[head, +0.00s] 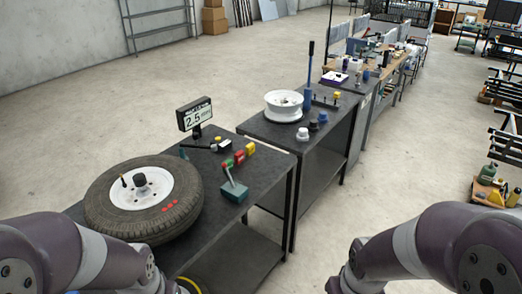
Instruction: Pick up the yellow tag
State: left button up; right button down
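A yellow tag (250,149) is at the right end of a short row of coloured tags on the dark near table. A red tag (239,157) and a green tag (228,165) are beside it, above a teal stand (234,191). How the tags are held is too small to tell. My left arm comes in at the lower left and my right arm at the lower right. Both grippers are out of the picture, and neither arm reaches the tags.
A tyre (105,206) on a white wheel lies left of the tags. A display reading 2.5 (198,117) stands behind. A second table with a white rim (284,104) and a blue-handled upright tool (308,85) adjoins at the right. Open floor (390,165) lies farther right.

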aim_at(250, 148)
jog(key=i+l+u, duration=0.2)
jog(key=u, duration=0.2)
jog(key=i+l+u, duration=0.4)
jog(key=l+u, duration=0.25)
jog(key=u, duration=0.15)
jog(key=i+l, duration=0.2)
jog(key=l, duration=0.3)
jog(key=i+l+u, duration=0.1)
jog(key=l, duration=0.45)
jog(key=i+l, duration=0.25)
jog(key=l, duration=0.25)
jog(key=i+l+u, duration=0.1)
jog(key=l, duration=0.45)
jog(key=i+l, duration=0.2)
jog(key=l, duration=0.3)
jog(key=i+l+u, duration=0.1)
jog(key=l, duration=0.45)
jog(key=i+l, duration=0.2)
jog(key=l, duration=0.35)
jog(key=i+l+u, duration=0.1)
jog(key=l, duration=0.45)
